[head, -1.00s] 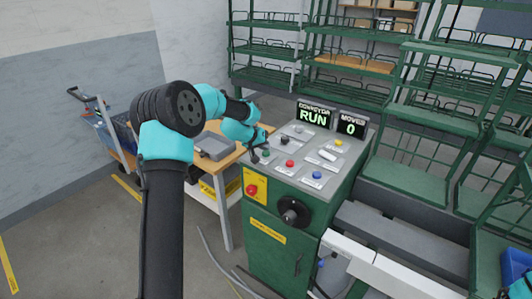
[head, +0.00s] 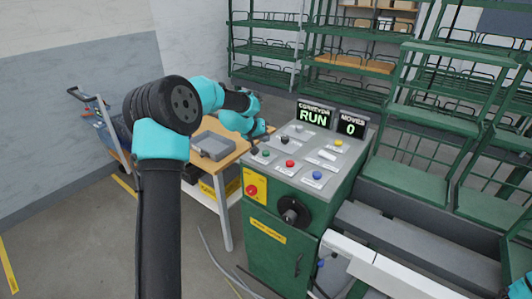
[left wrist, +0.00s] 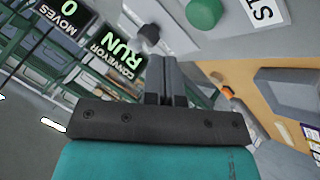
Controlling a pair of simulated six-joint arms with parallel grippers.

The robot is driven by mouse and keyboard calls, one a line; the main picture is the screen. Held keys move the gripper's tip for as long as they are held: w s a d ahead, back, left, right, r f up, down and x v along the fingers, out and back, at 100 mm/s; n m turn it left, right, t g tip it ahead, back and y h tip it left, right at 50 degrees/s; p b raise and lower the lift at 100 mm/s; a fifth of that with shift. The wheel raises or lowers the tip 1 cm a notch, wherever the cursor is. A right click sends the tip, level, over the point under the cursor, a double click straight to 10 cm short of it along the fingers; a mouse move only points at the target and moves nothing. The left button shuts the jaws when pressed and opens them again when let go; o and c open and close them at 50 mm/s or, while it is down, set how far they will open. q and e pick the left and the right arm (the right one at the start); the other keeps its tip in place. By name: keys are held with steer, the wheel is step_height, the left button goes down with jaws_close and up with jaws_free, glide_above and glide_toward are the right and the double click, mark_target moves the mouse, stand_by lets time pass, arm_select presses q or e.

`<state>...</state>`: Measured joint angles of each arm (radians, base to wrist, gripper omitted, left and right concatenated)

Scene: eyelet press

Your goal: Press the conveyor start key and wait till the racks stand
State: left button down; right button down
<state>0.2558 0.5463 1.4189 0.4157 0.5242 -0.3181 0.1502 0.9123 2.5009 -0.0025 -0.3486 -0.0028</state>
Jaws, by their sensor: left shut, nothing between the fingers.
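The green key (head: 266,153) sits at the left of the sloped panel top of the green console (head: 277,257). In the left wrist view it is a green round button (left wrist: 204,12) beside a label partly reading "ST". My left gripper (head: 257,146) is shut and empty, just above and behind the green key, apart from it. Its closed fingers (left wrist: 166,78) show in the left wrist view. The conveyor display (head: 314,114) reads RUN and the moves display (head: 350,124) reads 0. Green racks (head: 425,115) stand along the conveyor at right. My right gripper is not in view.
The panel also holds a red button (head: 290,163), a blue one (head: 317,175), a yellow one (head: 339,142) and a black knob (head: 285,141). A red stop button (head: 251,190) is on the console's front. A grey tray (head: 211,146) lies on the wooden table left of it.

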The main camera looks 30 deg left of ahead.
arm_select(q)
steer(key=shift+r, duration=1.2)
steer(key=shift+s, duration=0.1)
steer(key=s+a+r, duration=0.2)
steer(key=s, duration=1.7)
steer(key=shift+s, duration=0.35)
